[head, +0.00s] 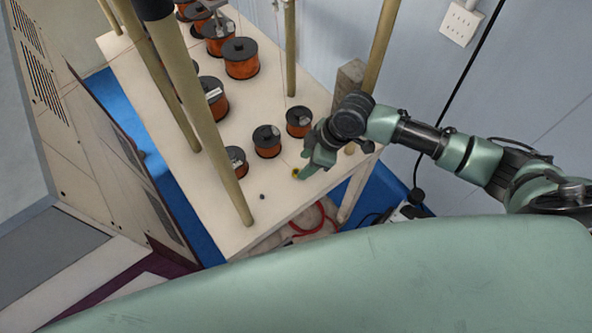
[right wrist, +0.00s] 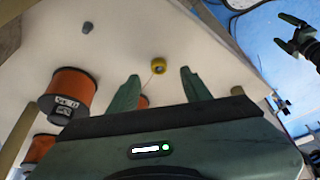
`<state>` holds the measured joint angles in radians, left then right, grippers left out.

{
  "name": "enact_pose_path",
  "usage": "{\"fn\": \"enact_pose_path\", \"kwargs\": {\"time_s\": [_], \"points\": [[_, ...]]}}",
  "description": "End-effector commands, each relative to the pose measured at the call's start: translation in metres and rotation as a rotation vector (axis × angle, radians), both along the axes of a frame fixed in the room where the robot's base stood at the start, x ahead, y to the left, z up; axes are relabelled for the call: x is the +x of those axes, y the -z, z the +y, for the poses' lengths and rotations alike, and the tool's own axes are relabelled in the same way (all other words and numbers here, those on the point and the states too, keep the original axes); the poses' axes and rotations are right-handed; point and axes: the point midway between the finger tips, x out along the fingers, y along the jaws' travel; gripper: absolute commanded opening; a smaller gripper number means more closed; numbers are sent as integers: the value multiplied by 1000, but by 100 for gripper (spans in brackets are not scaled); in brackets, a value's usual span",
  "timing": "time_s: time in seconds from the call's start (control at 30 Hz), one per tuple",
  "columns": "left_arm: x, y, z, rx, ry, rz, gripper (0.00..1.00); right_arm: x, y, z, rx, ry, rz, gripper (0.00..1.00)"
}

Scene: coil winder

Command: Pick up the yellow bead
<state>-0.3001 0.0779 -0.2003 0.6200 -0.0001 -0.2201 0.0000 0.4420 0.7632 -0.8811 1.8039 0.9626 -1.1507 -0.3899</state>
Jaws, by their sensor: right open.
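The yellow bead (head: 295,173) lies on the pale table top (head: 285,207) near its front right corner. In the right wrist view the bead (right wrist: 158,66) shows just beyond and between my fingertips. My right gripper (head: 306,164) is open and empty, close above the bead. Its two fingers (right wrist: 159,75) stand apart, one to each side of the bead in the picture. I cannot tell the exact height gap. My left gripper (right wrist: 282,31) shows at the upper right of the right wrist view, off the table, with its fingers apart; it is not in the head view.
Several orange wire spools with black ends, such as one (head: 267,146) behind the bead, stand on the table. A small dark grey piece (head: 262,196) lies left of the bead. Wooden posts (head: 219,140) rise from the table. A wall (head: 430,80) stands behind.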

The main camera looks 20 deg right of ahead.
Motion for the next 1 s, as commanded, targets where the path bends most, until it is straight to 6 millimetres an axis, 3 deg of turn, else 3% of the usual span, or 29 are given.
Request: {"fn": "enact_pose_path", "kwargs": {"time_s": [0.13, 0.3, 0.57, 0.73, 0.77, 1.0], "points": [[0, -13, 2, 2, 1, 0, 94, 4, 19, 9, 0, 1, 5, 48], [1, -14, 2, 3, 1, -1, 94, 8, 39, 15, 0, 1, 2, 48], [1, -14, 2, 3, 1, -1, 94, 8, 43, 16, -1, 0, 0, 48], [1, -14, 2, 3, 1, -1, 94, 8, 42, 16, -1, 0, 0, 4], [1, -14, 2, 3, 1, -1, 94, 8, 42, 16, -1, 0, 0, 0], [1, -14, 2, 3, 1, -1, 94, 8, 42, 16, -1, 0, 0, 0]]}}
